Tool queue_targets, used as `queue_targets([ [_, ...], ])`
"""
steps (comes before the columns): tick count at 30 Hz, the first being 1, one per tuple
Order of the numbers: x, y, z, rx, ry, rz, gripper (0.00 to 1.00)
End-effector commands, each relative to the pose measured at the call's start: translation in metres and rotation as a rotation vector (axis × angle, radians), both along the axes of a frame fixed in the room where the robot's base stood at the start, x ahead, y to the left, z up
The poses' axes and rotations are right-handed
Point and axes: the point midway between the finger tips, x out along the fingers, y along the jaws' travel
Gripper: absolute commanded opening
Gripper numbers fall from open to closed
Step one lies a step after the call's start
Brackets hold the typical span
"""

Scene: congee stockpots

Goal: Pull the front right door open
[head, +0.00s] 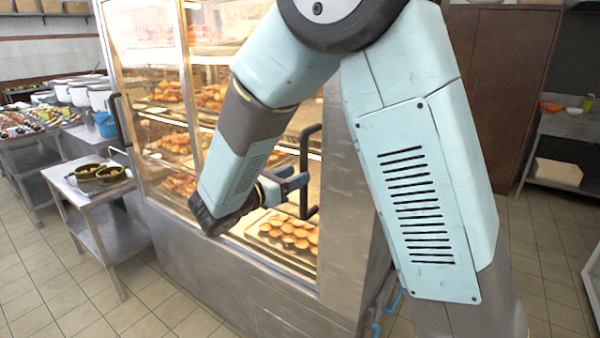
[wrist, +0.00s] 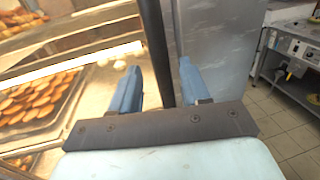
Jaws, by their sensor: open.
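The front right door (head: 218,48) is a glass door of a lit metal display cabinet and looks closed. Its handle (head: 304,152) is a dark upright bar near the cabinet's right edge. My gripper (head: 292,181) is at the lower part of this handle, with its blue fingers apart. In the wrist view, the handle (wrist: 152,30) runs down between the two open fingers, with a gap visible on each side. The arm hides part of the door in the head view.
Trays of baked buns (head: 290,232) sit inside the cabinet. A small metal table (head: 96,188) with green pots stands to the left, beyond the left handle (head: 118,120). A brown cabinet (head: 497,85) stands behind at right. Tiled floor is clear in front.

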Motion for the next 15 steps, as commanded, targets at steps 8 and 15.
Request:
queue_targets([
  [8, 0.022, -0.026, 0.000, -0.001, -0.001, -0.002, 0.46],
  [15, 0.026, -0.031, 0.000, 0.000, 0.000, 0.000, 0.46],
])
